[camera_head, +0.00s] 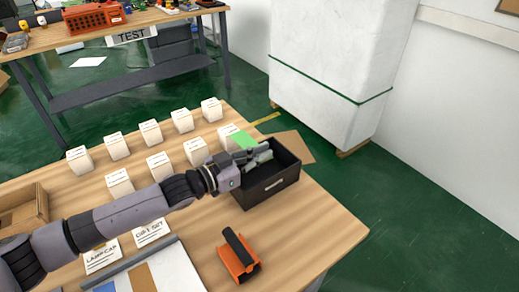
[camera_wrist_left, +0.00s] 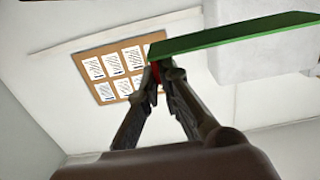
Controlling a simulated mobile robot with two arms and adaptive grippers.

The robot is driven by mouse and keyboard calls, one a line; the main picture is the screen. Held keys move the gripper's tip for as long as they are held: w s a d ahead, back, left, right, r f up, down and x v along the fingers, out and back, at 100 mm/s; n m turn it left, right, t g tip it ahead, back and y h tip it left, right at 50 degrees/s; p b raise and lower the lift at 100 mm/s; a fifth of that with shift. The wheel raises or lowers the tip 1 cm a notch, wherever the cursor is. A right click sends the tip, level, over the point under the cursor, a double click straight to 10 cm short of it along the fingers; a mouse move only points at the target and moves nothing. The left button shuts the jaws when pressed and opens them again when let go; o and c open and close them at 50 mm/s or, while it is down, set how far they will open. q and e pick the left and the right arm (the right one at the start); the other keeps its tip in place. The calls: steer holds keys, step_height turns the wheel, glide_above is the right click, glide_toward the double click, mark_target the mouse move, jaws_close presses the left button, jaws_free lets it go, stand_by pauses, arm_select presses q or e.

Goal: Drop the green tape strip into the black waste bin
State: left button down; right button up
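The green tape strip (camera_head: 243,139) shows at the far side of my left gripper (camera_head: 262,151), over the black waste bin (camera_head: 270,187). In the left wrist view the strip (camera_wrist_left: 235,36) extends to the right from the fingertips of my left gripper (camera_wrist_left: 155,72), which come together on its left end. A small red patch shows at the fingertips. The bin stands open at the table's right side, with the gripper above its opening. My right gripper is not in view.
Several white boxes (camera_head: 150,133) stand in rows on the wooden table (camera_head: 318,222). An orange tape dispenser (camera_head: 239,258) lies in front of the bin. White cards and a tray (camera_head: 23,211) are at the left. A tall white wrapped block (camera_head: 340,60) stands behind.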

arm_select(q)
step_height(320, 180, down, 4)
steer(key=b, duration=0.3)
steer(key=shift+w, duration=0.1)
steer(key=shift+f, duration=0.1)
steer(key=c, duration=1.7)
jaws_free()
steer(key=v, duration=1.2)
